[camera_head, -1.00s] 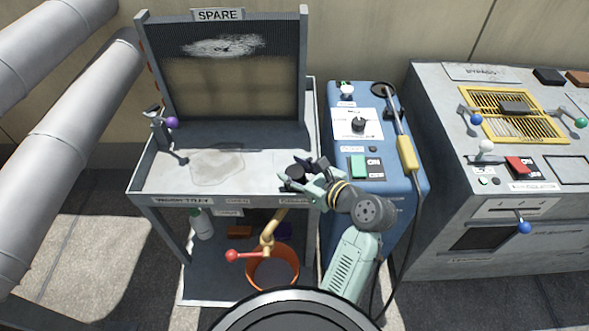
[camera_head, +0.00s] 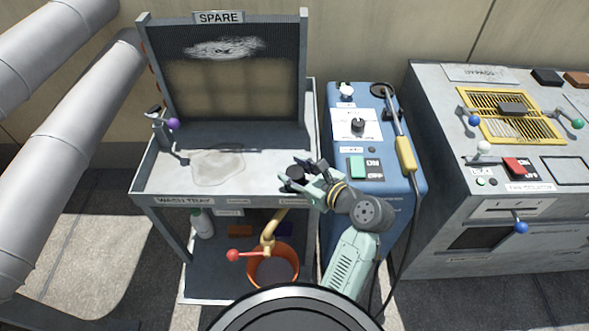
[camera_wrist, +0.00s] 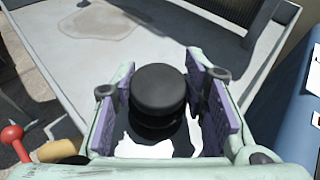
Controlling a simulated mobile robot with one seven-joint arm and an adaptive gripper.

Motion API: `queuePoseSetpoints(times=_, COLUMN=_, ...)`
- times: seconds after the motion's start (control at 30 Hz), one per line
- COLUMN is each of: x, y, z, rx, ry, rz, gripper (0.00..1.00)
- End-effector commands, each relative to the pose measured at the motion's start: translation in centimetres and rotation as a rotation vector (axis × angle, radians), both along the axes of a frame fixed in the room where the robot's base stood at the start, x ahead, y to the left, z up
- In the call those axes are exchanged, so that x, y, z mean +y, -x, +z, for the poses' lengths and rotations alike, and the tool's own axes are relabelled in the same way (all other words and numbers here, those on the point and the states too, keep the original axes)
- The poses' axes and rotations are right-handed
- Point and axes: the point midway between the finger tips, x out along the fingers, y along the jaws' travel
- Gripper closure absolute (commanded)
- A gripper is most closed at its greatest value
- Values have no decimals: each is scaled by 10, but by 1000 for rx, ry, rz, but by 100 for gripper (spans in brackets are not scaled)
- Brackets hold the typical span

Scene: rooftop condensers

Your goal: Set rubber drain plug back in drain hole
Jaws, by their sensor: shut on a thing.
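The black rubber drain plug (camera_wrist: 159,90) sits between the purple pads of my gripper (camera_wrist: 165,112) in the wrist view. In the head view the plug (camera_head: 296,173) shows at the fingertips of my gripper (camera_head: 306,176), over the front right corner of the wash tray (camera_head: 168,180). My gripper is shut on the plug, which looks upright. The drain hole is not visible; the plug and fingers cover the tray there. I cannot tell whether the plug touches the tray floor.
A spare coil panel (camera_head: 235,90) stands at the tray's back. A purple-knobbed tap (camera_head: 165,130) is at the left. An orange bucket (camera_head: 290,252) and a red-handled valve (camera_head: 250,254) are below. A blue machine (camera_head: 400,190) stands close right of the tray.

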Motion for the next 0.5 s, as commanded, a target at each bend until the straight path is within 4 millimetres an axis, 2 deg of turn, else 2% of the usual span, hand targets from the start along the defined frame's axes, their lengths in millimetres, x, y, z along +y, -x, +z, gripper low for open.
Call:
queuePoseSetpoints(times=0.03, x=-5, y=7, z=-41, rx=99, ry=-11, rz=-11, gripper=92)
queuePoseSetpoints(times=0.2, x=-5, y=7, z=-41, rx=99, ry=-11, rz=-11, gripper=92)
queuePoseSetpoints(times=0.23, x=-5, y=7, z=-41, rx=99, ry=-11, rz=-11, gripper=59)
queuePoseSetpoints(times=0.5, x=-7, y=8, z=-40, rx=97, ry=-10, rz=-12, gripper=41)
